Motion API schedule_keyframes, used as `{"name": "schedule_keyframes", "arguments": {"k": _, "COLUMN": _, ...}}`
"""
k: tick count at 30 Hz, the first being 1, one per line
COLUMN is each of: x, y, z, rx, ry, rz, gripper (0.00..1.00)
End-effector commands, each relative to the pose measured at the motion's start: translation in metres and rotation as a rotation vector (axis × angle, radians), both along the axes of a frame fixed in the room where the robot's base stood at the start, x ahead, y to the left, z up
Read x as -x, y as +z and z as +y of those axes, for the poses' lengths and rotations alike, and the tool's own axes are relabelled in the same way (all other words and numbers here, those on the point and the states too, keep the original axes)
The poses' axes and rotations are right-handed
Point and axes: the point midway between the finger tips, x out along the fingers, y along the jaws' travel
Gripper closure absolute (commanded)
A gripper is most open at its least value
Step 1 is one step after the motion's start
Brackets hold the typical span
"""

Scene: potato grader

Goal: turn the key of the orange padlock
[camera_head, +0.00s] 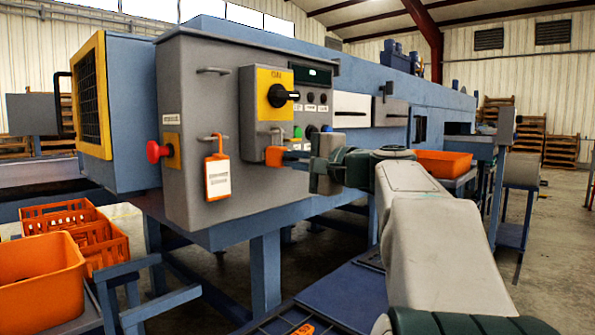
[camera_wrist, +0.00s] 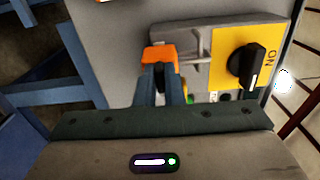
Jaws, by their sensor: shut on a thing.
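The orange padlock (camera_head: 275,156) hangs at the lower edge of the grey switch box, below the yellow plate. In the wrist view the orange padlock (camera_wrist: 158,54) sits straight ahead of my fingers, against the grey plate. My gripper (camera_head: 291,156) reaches it from the right in the head view. In the wrist view my gripper (camera_wrist: 160,73) has its two fingers close together at the padlock's near face, shut on a small dark thing that seems to be the key. The fingers hide most of the key, and I cannot tell how far it is turned.
A black rotary switch (camera_head: 281,96) sits on the yellow plate marked ON. A red stop button (camera_head: 155,152) and an orange-framed tag (camera_head: 217,178) are on the grey cabinet (camera_head: 200,80) to the left. Orange crates (camera_head: 40,275) stand at lower left.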

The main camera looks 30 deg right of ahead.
Motion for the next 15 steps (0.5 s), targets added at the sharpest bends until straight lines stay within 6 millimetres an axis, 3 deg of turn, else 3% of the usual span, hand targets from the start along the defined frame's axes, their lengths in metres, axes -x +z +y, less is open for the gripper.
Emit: {"name": "schedule_keyframes", "arguments": {"k": 15, "x": -0.0002, "y": 0.0002, "z": 0.0003, "rx": 0.049, "ry": 0.001, "rz": -0.018, "gripper": 1.0}}
